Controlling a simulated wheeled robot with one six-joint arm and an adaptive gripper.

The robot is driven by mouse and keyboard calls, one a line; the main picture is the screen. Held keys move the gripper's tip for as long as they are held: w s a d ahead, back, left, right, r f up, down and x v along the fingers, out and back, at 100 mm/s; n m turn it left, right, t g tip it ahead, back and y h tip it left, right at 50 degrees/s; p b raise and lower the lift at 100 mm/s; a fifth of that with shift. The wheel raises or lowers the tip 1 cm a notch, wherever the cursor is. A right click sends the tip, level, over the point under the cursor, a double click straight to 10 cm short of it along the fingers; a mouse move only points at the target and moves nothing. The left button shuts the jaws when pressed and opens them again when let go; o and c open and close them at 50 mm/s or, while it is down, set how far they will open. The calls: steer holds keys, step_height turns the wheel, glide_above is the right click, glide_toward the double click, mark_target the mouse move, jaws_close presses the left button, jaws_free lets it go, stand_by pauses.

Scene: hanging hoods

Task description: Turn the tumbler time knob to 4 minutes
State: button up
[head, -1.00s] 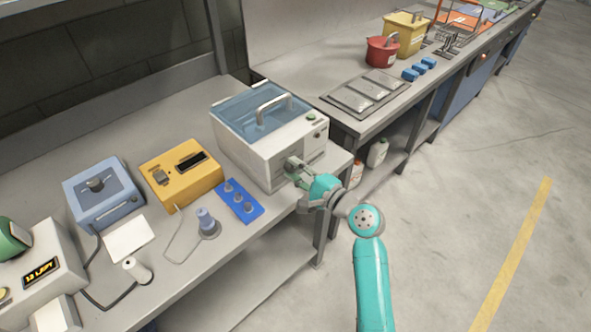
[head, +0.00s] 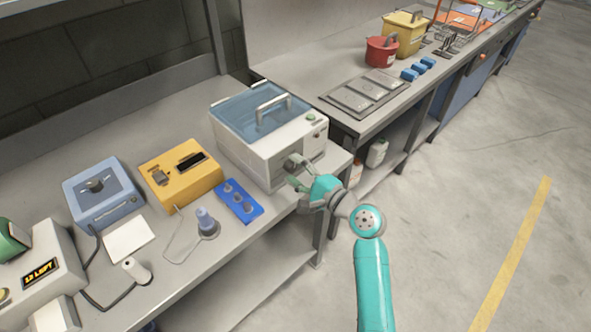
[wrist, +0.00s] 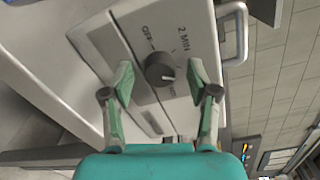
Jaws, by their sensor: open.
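The tumbler (head: 243,150) is a white box with a clear blue lid at the back of the near bench. Its dark round time knob (wrist: 160,69) is on the front panel. In the wrist view, "OFF" is printed to the knob's upper left and "2 MIN" to its upper right. A third label below the knob is only partly readable. The knob's pale pointer mark faces down and slightly right, toward that label. My gripper (wrist: 162,82) is open, with one finger on each side of the knob and visible gaps between. It also shows at the panel in the head view (head: 297,172).
A blue rack (head: 239,202) with several grey pegs, a yellow device (head: 180,172) and a blue-grey box (head: 103,193) stand left of the tumbler. A handle (wrist: 236,35) sticks out beside the panel in the wrist view. The floor at right is clear.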

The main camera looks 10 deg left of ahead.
steer(key=v, duration=1.1)
steer(key=shift+d, duration=0.3)
steer(key=shift+s+f, duration=0.15)
steer(key=s+d+f+n+t+h, duration=0.1)
steer(key=s+d+f+t+h, duration=0.1)
steer(key=s+d+f+h, duration=0.55)
steer(key=s+d+f+t+h, duration=0.1)
steer(key=s+d+f+h, duration=0.25)
steer(key=s+f, duration=0.75)
steer(key=s+d+r+n+h, duration=0.1)
steer(key=s+d+r+n, duration=0.1)
steer(key=s, duration=0.6)
steer(key=s+d+r+n+t+h, duration=0.1)
steer(key=s+d+r+n, duration=0.1)
steer(key=s+r+n, duration=0.2)
steer(key=s+d+r+n, duration=0.2)
steer(key=s+r+n, duration=0.2)
steer(key=s+r, duration=0.3)
steer(key=s, duration=0.5)
steer(key=shift+h, duration=0.4)
